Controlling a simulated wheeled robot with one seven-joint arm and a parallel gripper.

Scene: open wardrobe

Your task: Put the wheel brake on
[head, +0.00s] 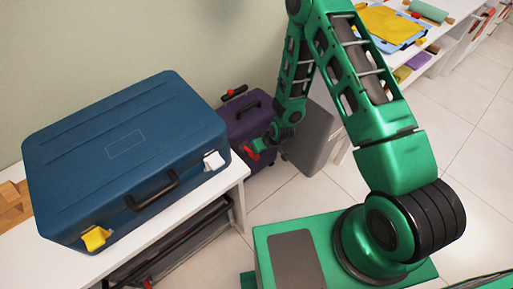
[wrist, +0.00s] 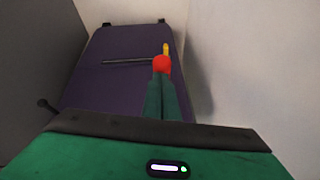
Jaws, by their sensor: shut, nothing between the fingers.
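A purple suitcase (head: 245,122) stands on the floor between the white bench and a grey panel. It also fills the middle of the wrist view (wrist: 110,82), with a dark bar handle (wrist: 128,61) across it. A small yellow piece (wrist: 166,48) shows just beyond my fingertips; I cannot tell whether they touch it, or whether it is the wheel brake. My gripper (head: 251,153) has red fingertips and is low in front of the suitcase. In the wrist view my gripper (wrist: 161,64) is shut and empty. The suitcase's wheels are mostly hidden.
A blue case (head: 125,145) with one yellow and one white latch lies on the white bench (head: 238,170) at left. The grey panel (head: 316,138) stands close right of the suitcase. Shelves with folded cloths (head: 390,25) are at back right. Tiled floor at right is clear.

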